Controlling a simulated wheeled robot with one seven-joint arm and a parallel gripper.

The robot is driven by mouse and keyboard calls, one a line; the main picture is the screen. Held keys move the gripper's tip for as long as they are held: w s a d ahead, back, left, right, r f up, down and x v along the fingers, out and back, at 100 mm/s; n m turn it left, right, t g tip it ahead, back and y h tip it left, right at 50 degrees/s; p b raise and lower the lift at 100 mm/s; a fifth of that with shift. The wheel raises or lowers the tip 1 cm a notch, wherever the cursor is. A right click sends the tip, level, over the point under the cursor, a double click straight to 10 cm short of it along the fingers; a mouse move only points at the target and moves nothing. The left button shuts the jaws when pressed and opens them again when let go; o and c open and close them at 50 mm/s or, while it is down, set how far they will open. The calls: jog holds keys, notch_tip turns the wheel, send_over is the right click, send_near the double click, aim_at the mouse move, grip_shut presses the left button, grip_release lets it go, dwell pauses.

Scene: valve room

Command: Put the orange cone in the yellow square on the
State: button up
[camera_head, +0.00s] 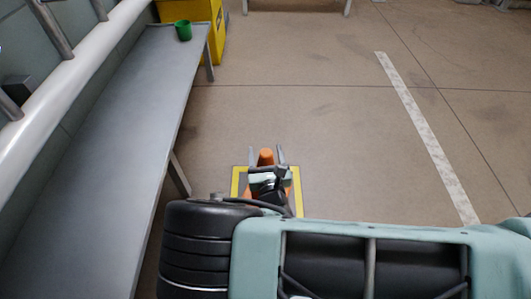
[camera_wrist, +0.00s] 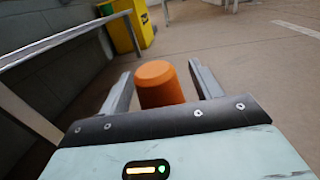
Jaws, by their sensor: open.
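The orange cone (camera_head: 266,157) stands upright inside the yellow square (camera_head: 236,183) marked on the floor. My arm hides most of the cone's lower part and the near side of the square. My gripper (camera_head: 266,151) is open, with one finger on each side of the cone's top. In the wrist view the cone's rounded orange top (camera_wrist: 160,84) shows between the two fingers, with a gap on either side.
A long grey bench (camera_head: 105,130) runs along the left wall, with a green cup (camera_head: 183,30) at its far end. A yellow bin or cabinet (camera_head: 218,30) stands behind it. A white floor stripe (camera_head: 425,135) lies to the right, with clear floor between.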

jog(key=s+d+p, duration=0.1)
jog(key=s+p, duration=0.5)
jog(key=s, duration=0.5)
jog(key=s+d+r+m+g+h, duration=0.4)
jog(key=d+r+m+g+h, duration=0.75)
jog(key=r+m, duration=0.45)
jog(key=s+r+m+g+y, duration=0.3)
jog(key=s+r+m+y, duration=0.1)
jog(key=r, duration=0.5)
jog(key=s+r+m+g+y, duration=0.3)
jog(key=s+r+m+y, duration=0.2)
jog(key=r+m, duration=0.4)
jog(key=shift+s+a+y, duration=0.15)
jog(key=shift+s+y, duration=0.15)
jog(key=shift+y, duration=0.45)
jog(key=shift+r+g, duration=0.1)
jog(key=shift+g, duration=0.15)
notch_tip(320, 180, up, 46)
jog(key=p, duration=4.5)
jog(key=shift+p, duration=0.3)
